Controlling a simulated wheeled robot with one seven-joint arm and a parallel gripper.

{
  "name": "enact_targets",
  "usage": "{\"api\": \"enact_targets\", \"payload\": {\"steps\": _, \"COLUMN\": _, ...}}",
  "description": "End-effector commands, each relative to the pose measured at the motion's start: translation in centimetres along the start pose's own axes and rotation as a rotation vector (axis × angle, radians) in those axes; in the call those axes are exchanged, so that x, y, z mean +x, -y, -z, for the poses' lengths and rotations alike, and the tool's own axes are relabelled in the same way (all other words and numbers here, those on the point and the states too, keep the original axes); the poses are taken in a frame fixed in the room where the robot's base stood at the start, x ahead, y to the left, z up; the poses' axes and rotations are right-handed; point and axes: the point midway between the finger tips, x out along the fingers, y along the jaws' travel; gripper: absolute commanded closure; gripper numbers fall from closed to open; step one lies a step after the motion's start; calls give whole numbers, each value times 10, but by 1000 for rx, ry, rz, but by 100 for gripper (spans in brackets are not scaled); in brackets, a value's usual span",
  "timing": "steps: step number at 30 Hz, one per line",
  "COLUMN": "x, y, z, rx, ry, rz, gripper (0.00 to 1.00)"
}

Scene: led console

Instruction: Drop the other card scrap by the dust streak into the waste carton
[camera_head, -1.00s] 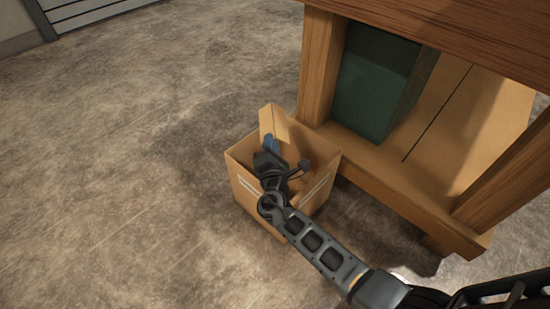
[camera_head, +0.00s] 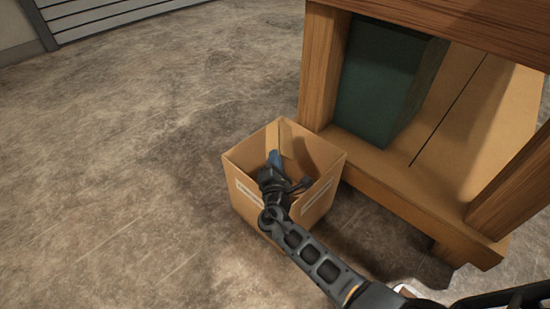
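The waste carton (camera_head: 246,200) is an open brown box on the floor, beside the wooden table. My gripper (camera_head: 276,160) is down inside its mouth, pointing at the far corner, with a blue fingertip showing. The fingers overlap in this view, so I cannot tell whether they are apart. No card scrap can be made out clearly now. The carton's floor is mostly hidden behind my gripper and the near walls. No dust streak can be made out.
The wooden table (camera_head: 317,70) stands close to the carton's right, with a dark green box (camera_head: 375,85) on its lower shelf. A white object (camera_head: 407,291) is partly hidden by my arm at the bottom. The floor to the left is clear.

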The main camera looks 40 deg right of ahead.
Motion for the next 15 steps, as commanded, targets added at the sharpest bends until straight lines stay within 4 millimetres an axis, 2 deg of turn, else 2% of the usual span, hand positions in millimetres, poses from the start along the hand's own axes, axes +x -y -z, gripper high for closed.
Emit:
{"api": "enact_targets", "payload": {"steps": 7, "x": 0, "y": 0, "z": 0, "rx": 0, "ry": 0, "rz": 0, "gripper": 100}}
{"api": "enact_targets", "payload": {"steps": 8, "x": 0, "y": 0, "z": 0, "rx": 0, "ry": 0, "rz": 0, "gripper": 92}}
{"api": "enact_targets", "payload": {"steps": 15, "x": 0, "y": 0, "z": 0, "rx": 0, "ry": 0, "rz": 0, "gripper": 69}}
